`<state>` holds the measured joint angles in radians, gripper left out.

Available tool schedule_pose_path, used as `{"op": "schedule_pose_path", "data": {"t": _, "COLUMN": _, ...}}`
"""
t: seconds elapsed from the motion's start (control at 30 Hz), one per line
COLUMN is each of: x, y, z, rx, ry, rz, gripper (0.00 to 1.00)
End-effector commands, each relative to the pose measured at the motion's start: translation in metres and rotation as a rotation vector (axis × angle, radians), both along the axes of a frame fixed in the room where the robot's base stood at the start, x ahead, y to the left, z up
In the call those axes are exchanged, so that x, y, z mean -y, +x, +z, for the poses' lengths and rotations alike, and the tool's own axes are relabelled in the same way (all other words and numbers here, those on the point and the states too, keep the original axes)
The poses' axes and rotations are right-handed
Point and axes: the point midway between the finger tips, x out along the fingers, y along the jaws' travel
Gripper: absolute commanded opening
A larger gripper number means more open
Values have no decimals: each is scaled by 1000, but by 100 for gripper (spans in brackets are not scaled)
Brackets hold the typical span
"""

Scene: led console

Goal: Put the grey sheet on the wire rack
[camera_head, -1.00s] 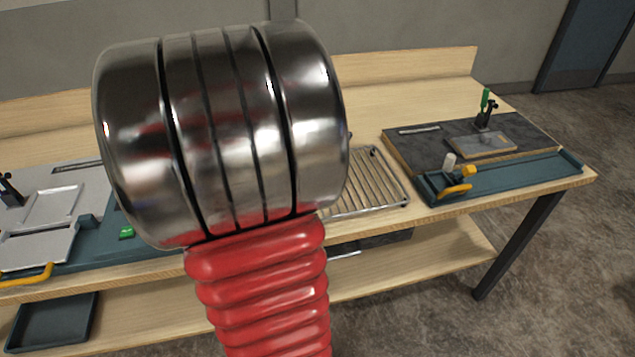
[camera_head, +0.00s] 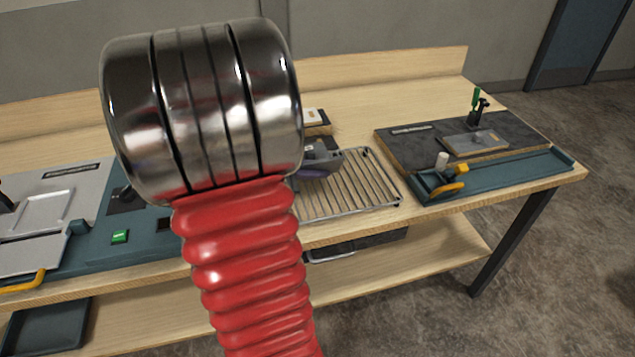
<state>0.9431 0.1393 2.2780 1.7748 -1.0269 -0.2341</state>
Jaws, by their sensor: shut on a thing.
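The wire rack (camera_head: 362,190) lies on the bench right of the middle, its right part bare. Part of my gripper (camera_head: 322,158), dark grey with a purple underside, shows over the rack's left back part. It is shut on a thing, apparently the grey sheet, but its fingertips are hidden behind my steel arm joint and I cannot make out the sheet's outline. I cannot tell whether the held thing touches the rack.
A dark fixture board (camera_head: 400,150) with a clamp and a teal tray (camera_head: 525,174) stand to the right. A teal console (camera_head: 95,235) with a green button is at left, beside a light grey plate (camera_head: 45,210). A small dark box (camera_head: 318,128) stands behind the rack.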

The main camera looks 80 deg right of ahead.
Motion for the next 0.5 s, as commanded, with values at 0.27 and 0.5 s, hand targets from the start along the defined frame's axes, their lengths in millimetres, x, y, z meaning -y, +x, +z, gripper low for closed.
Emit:
{"op": "schedule_pose_path", "data": {"t": 0.27, "x": 0, "y": 0, "z": -9, "rx": -2, "ry": 1, "rz": 0, "gripper": 0}}
{"op": "schedule_pose_path", "data": {"t": 0.5, "x": 0, "y": -1, "z": -34, "rx": -2, "ry": 0, "rz": -1, "gripper": 0}}
